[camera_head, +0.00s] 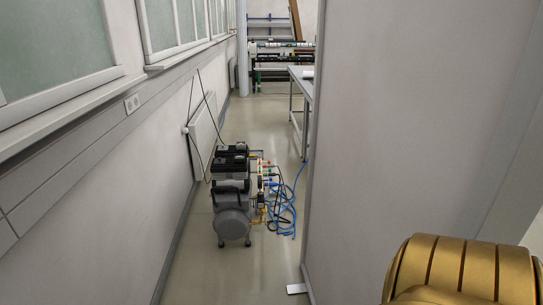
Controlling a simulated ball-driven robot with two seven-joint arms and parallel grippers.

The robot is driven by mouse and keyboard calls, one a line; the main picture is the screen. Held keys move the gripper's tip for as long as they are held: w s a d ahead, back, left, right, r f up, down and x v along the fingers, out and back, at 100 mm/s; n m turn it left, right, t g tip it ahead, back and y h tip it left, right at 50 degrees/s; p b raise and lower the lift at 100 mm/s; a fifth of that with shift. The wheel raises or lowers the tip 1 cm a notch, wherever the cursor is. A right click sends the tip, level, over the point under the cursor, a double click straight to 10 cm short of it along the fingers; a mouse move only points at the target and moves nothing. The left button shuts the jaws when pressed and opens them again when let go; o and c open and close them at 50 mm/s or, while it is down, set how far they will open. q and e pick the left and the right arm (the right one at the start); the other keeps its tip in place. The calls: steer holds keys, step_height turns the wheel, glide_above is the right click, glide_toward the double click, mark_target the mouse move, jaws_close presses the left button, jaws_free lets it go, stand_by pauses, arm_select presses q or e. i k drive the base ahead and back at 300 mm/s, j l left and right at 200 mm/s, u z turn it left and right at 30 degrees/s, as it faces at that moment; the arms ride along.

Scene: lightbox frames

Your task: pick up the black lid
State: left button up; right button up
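I see no black lid in the head view. Neither of my grippers shows in this view, so I cannot see what they hold or where they are.
A grey-and-black compressor (232,200) stands on the floor (215,260), with blue hoses (284,212) beside it. A windowed wall (90,190) runs along the left. A tall grey partition (400,130) blocks the right. A table (300,85) stands farther back.

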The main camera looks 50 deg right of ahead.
mark_target(219, 161)
steer(key=i+l+z, duration=0.2)
steer(key=i+z, duration=0.25)
steer(key=i+l+z, duration=0.1)
steer(key=i+z, duration=0.15)
steer(key=z, duration=0.2)
steer(key=i+j+z, duration=0.1)
steer(key=i+z, duration=0.4)
steer(key=i, duration=0.8)
steer(key=i+l+u, duration=0.1)
steer(key=i, duration=0.65)
